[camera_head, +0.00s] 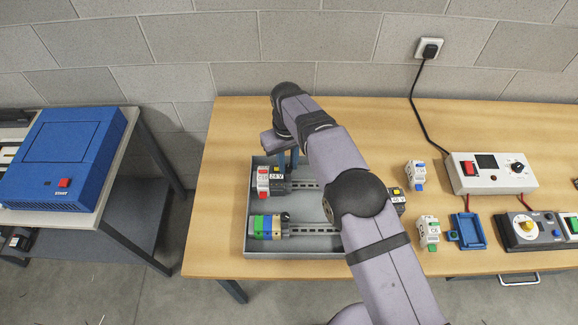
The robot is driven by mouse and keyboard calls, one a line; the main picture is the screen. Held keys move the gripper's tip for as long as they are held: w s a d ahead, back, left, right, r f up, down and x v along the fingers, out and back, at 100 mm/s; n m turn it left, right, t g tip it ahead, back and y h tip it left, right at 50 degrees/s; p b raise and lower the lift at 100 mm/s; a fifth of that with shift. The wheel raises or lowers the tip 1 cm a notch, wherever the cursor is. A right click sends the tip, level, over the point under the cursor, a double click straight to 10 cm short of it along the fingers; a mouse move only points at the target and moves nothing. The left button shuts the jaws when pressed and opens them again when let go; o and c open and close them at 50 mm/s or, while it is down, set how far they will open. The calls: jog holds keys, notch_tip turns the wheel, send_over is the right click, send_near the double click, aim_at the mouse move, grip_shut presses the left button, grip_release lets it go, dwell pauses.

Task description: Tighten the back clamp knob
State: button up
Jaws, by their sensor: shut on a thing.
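A grey tray (250,245) on the wooden bench holds two slotted rails. The back rail (306,184) carries a red-and-white module (263,181) and a module labelled 24V (277,178). My gripper (288,165) reaches down at the back rail, just behind and right of the 24V module. Its blue fingers are shut on the back clamp knob, which is mostly hidden by the fingers and module. The front rail (312,229) carries green, blue and grey blocks (264,228) with a black clamp knob (285,216) at their right end.
My arm covers the tray's right side. Right of it stand loose modules (429,232), a blue holder (469,231), a white power box (492,173) and a dial box (531,230). A blue machine (67,158) sits on a separate left table.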

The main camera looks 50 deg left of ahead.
jog(key=m, duration=0.3)
jog(key=shift+s+a+m, duration=0.2)
jog(key=shift+a+m, duration=0.05)
jog(key=shift+m, duration=0.05)
jog(key=m, duration=0.4)
jog(key=shift+r+m, duration=0.1)
jog(key=shift+m, duration=0.3)
jog(key=m, duration=0.4)
jog(key=shift+m, duration=0.4)
jog(key=m, duration=0.3)
jog(key=shift+m, duration=0.3)
jog(key=o, duration=0.4)
jog(key=shift+m, duration=0.5)
jog(key=o, duration=1)
jog(key=shift+a, duration=0.1)
jog(key=shift+o, duration=0.5)
jog(key=shift+w+d, duration=0.1)
jog(key=shift+d, duration=0.1)
